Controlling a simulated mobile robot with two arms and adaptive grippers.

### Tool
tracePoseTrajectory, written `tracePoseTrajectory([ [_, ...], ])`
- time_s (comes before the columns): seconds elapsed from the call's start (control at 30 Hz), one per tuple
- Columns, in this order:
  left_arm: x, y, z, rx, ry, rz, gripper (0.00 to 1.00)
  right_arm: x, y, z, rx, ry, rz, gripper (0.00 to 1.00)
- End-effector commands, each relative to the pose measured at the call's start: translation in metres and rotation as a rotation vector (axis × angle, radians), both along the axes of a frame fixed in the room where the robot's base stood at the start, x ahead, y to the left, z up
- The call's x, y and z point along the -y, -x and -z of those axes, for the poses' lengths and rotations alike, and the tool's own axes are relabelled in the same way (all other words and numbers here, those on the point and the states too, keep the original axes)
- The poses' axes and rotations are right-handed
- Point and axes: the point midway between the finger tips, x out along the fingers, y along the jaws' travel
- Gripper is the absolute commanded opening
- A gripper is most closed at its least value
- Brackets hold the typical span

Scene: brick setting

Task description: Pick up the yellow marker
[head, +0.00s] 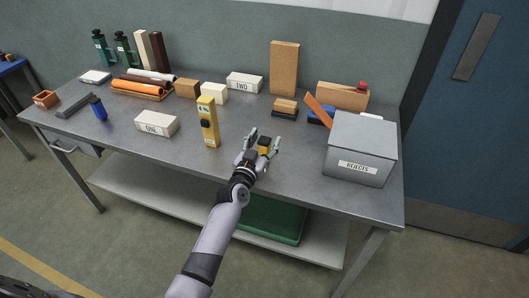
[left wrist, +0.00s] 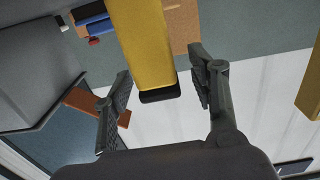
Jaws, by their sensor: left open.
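A small yellow piece with a dark end, which I take for the yellow marker (head: 264,144), is on the grey table near its front edge. It also shows in the left wrist view (left wrist: 147,45), with its black end toward the palm. My left gripper (head: 263,141) is open, with one finger on each side of the yellow piece. The wrist view shows gaps between it and the fingers (left wrist: 160,72). The fingers hide part of it in the head view. My right gripper is not in view.
A tall yellow level (head: 208,122) stands upright left of my gripper. A grey labelled box (head: 375,140) stands to the right. White blocks (head: 156,124) (head: 244,82), a tall tan block (head: 284,68) and rolls (head: 136,88) are behind or left. The bare tabletop (head: 228,161) lies around my gripper.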

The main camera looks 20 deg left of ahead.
Motion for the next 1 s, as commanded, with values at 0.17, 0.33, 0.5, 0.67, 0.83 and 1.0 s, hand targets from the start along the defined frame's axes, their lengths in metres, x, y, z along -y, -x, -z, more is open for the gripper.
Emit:
tracePoseTrajectory([
  [0.17, 0.0001, 0.0003, 0.0001, 0.000, 0.000, 0.000, 0.53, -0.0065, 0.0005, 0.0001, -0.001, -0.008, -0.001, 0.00],
  [0.33, 0.0001, 0.0004, 0.0000, 0.000, 0.000, 0.000, 0.41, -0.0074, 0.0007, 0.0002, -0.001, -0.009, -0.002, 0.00],
  [0.5, 0.0002, 0.0005, 0.0000, 0.000, 0.001, 0.001, 0.30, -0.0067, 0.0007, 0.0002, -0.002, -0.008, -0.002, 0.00],
  [0.67, 0.0002, 0.0005, 0.0000, 0.000, 0.001, 0.000, 0.19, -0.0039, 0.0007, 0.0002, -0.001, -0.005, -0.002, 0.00],
  [0.83, 0.0002, 0.0005, -0.0001, 0.000, 0.001, 0.001, 0.08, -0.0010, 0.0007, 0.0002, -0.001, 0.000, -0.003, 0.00],
  [1.0, 0.0002, 0.0003, -0.0008, 0.002, 0.001, 0.000, 0.01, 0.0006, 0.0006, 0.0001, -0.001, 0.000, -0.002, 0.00],
])
